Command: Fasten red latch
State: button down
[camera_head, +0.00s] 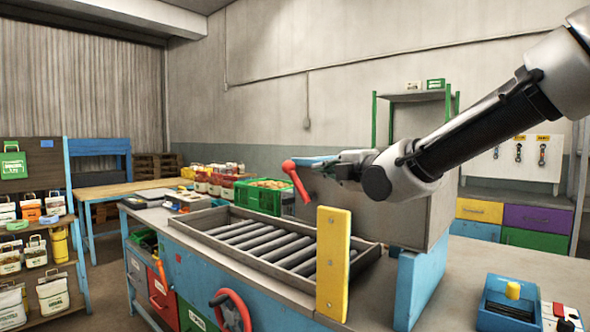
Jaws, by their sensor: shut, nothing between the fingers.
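A red lever (296,180), which looks like the red latch, stands above the far side of the roller bed, its rounded upper end near a blue piece (312,160). My gripper (326,166) reaches in from the right, just right of the lever and close to the blue piece. It is shut with nothing in it. I cannot tell whether it touches the lever or the blue piece. The lever's mounting and any catch are not clear from this view.
A yellow upright plate (333,262) stands in front of the roller bed (225,225). A blue post (419,282) stands right of it. A red handwheel (231,312) is on the bench front. A green crate (263,196) stands behind the rollers. A blue tray (508,303) lies at lower right.

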aim_at(287, 168)
jog(key=shift+w, duration=0.1)
jog(key=x, duration=1.3)
jog(key=shift+w+a+f, duration=0.15)
jog(key=shift+w+a, duration=0.15)
